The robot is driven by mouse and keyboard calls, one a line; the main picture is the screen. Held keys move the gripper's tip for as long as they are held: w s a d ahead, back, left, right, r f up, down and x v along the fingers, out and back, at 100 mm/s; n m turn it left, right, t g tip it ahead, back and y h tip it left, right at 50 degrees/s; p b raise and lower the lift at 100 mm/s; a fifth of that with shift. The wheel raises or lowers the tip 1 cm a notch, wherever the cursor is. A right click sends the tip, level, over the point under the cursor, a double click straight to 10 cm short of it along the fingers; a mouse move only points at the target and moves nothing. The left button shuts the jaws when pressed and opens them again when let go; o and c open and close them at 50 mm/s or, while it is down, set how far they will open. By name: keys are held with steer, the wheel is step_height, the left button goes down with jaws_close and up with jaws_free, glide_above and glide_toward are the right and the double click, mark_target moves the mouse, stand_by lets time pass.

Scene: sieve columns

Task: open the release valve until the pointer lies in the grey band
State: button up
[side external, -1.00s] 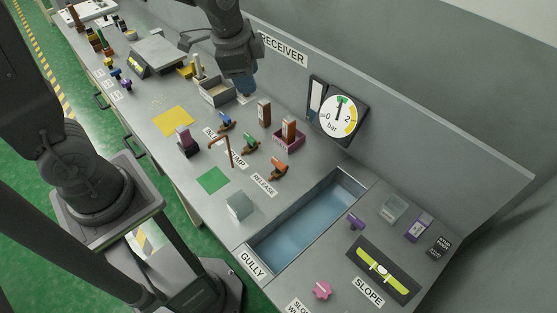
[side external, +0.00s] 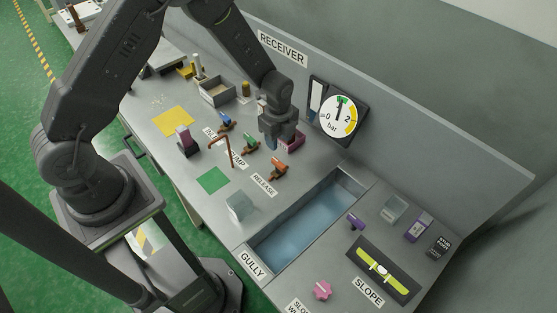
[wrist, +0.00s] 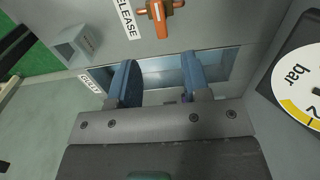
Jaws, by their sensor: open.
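The release valve (side external: 279,167) has an orange handle and stands by the RELEASE label, left of the blue gully. It also shows at the top of the wrist view (wrist: 160,14). The round white gauge (side external: 338,116) stands at the back panel, with a green mark at the top and a yellow band at the right.
A green-handled valve (side external: 250,142), a blue-handled valve (side external: 226,123) and a copper pipe (side external: 227,150) stand left of the release valve. The glassy block (side external: 240,207) stands by the gully (side external: 306,228).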

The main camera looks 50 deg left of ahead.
mark_target(279, 162)
step_height(279, 162, down, 10)
steer(key=shift+f, duration=0.1)
stand_by(0.4)
jaws_close()
